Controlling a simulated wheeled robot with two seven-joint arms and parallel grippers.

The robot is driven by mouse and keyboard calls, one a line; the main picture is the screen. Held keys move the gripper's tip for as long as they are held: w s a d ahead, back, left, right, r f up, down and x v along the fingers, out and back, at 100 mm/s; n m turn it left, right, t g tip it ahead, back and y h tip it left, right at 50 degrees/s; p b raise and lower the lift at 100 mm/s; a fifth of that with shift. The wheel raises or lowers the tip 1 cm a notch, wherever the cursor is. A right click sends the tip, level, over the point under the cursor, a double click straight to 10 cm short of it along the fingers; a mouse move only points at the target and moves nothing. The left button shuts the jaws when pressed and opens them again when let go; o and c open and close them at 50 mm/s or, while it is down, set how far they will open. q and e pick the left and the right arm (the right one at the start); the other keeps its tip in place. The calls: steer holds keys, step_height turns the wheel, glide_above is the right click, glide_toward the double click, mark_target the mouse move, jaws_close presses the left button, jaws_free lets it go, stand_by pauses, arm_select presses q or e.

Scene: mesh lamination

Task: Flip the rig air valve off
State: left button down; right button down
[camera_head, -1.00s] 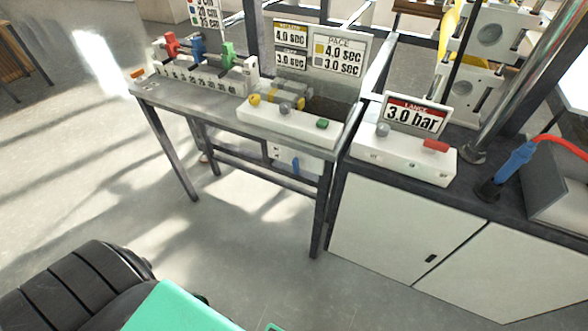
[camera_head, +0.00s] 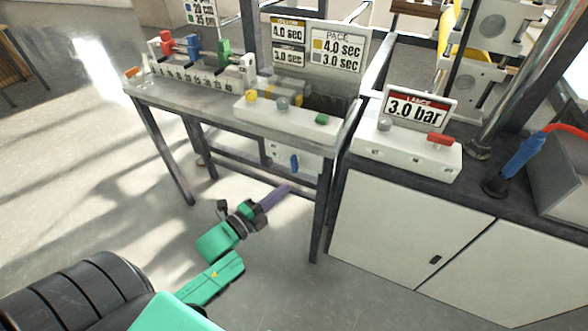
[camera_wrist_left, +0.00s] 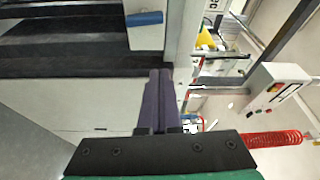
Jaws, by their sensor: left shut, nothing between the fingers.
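A blue lever handle (camera_head: 295,163) stands roughly upright on a white panel (camera_head: 281,155) under the grey table; no label on it can be read, and it looks like the air valve. My left gripper (camera_head: 288,188) is below the panel in the head view, its purple fingers shut and empty, pointing up and right toward the lever. In the left wrist view, the fingers (camera_wrist_left: 160,84) are together, and the blue lever (camera_wrist_left: 145,18) shows ahead, lying across the picture. A visible gap separates the fingertips from it. My right gripper is in neither view.
The table's front leg (camera_head: 320,215) and a lower crossbar (camera_head: 230,160) stand close to the panel. A white cabinet (camera_head: 400,230) is to the right, with a lance box (camera_head: 405,150) and red lever (camera_head: 440,139) on top.

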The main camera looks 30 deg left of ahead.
mark_target(293, 167)
arm_select(q)
steer(key=shift+w, duration=0.1)
steer(key=w, duration=0.6)
steer(key=w+a, duration=0.1)
steer(key=w, duration=0.2)
steer(key=shift+w+f+p, duration=0.1)
steer(key=shift+f+p, duration=0.05)
steer(key=shift+p, duration=0.25)
